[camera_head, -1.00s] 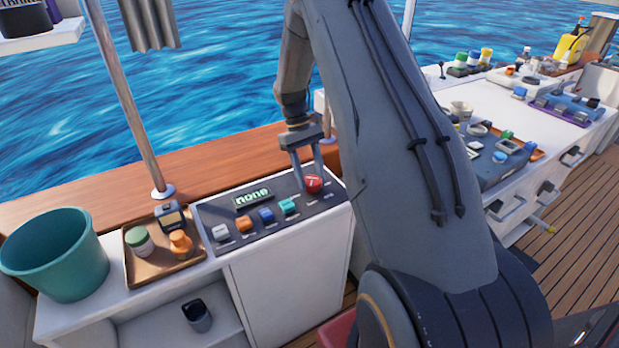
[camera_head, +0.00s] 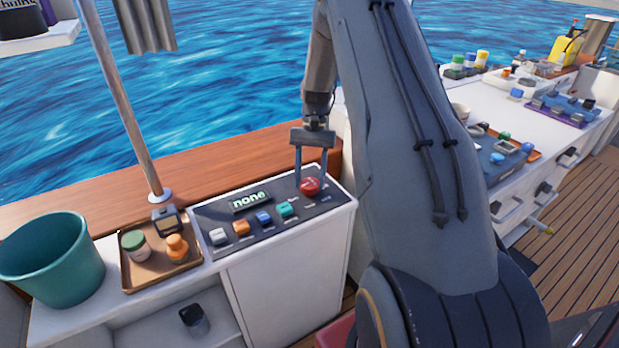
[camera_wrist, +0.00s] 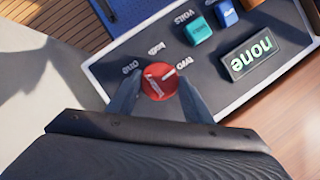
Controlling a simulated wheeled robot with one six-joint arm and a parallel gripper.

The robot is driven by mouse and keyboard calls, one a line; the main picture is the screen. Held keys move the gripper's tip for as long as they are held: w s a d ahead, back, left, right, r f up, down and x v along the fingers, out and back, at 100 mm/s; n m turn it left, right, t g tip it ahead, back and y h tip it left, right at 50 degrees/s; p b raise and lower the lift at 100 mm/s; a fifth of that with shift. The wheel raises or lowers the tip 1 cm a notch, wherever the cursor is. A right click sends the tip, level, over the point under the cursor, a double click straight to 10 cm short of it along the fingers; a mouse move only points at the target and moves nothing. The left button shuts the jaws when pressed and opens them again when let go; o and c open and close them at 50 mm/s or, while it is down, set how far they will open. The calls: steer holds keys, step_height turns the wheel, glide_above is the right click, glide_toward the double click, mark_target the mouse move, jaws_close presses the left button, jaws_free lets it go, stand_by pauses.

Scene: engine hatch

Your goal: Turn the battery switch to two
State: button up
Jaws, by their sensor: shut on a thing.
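The battery switch is a round red knob (camera_head: 310,186) with white marks, at the right end of a dark switch panel (camera_head: 222,216). It shows in the wrist view (camera_wrist: 160,83) with the labels "one", "both" and "two" around its far side. I cannot tell for certain which label its white mark points at. My gripper (camera_head: 311,180) reaches down from above and is shut on the knob, one finger on each side; its fingers also flank it in the wrist view (camera_wrist: 160,92). The panel's display (camera_head: 250,201) reads "none".
White, orange, blue and teal switches (camera_head: 286,209) sit in a row left of the knob. A tray (camera_head: 158,280) with small jars, and a teal bucket (camera_head: 52,260), stand farther left. A wooden ledge (camera_head: 225,173) runs behind the panel.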

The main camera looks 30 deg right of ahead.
steer(key=shift+m, duration=0.4)
steer(key=o, duration=1)
steer(key=shift+o, duration=0.2)
steer(key=shift+r, duration=0.1)
steer(key=b+v, duration=0.1)
steer(key=v, duration=0.6)
steer(key=shift+d+r+b, duration=0.15)
steer(key=shift+r+b, duration=0.15)
steer(key=shift+b, duration=0.05)
